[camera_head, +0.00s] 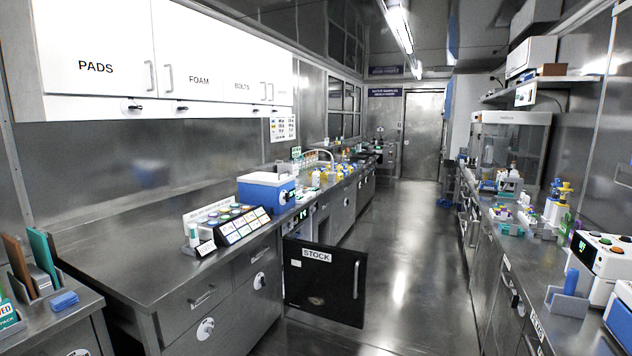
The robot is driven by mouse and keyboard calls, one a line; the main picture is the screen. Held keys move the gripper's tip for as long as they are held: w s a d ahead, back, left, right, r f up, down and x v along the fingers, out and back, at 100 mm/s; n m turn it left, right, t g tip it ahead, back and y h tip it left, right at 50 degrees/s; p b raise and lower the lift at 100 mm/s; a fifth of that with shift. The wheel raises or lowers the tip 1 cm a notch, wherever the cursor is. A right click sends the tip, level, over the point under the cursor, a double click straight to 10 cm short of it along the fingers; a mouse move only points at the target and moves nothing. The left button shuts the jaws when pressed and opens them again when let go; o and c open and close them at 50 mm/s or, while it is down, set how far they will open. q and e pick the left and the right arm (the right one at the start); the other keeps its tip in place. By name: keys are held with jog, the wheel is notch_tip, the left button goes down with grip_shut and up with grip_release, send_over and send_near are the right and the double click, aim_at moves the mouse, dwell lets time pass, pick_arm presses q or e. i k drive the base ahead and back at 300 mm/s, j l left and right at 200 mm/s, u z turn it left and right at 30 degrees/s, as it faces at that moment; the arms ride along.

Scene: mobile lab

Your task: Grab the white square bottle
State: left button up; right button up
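I cannot single out a white square bottle with certainty at this size. Several small white and yellow bottles (316,178) stand close together by the sink on the left counter, too small to tell their shapes. On the right counter, white bottles with yellow and blue tops (553,212) stand in a group. Small pale bottles (511,172) also show in front of the glass-fronted cabinet on the right. Neither of my grippers is in view.
A black door marked STOCK (324,283) stands open into the aisle from the left counter (130,255). The aisle floor (405,250) is clear to the far door.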

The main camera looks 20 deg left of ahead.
aim_at(315, 176)
jog(key=i+l, duration=0.15)
jog(key=i, duration=0.4)
jog(key=i+l, duration=0.2)
jog(key=i, duration=0.3)
jog(key=i+l+u, duration=0.1)
jog(key=i, duration=0.45)
jog(key=i+l, duration=0.25)
jog(key=i, duration=0.25)
jog(key=i+l, duration=0.2)
jog(key=i, duration=0.3)
jog(key=i+l+u, duration=0.1)
jog(key=i+l, duration=0.15)
jog(key=i, duration=0.3)
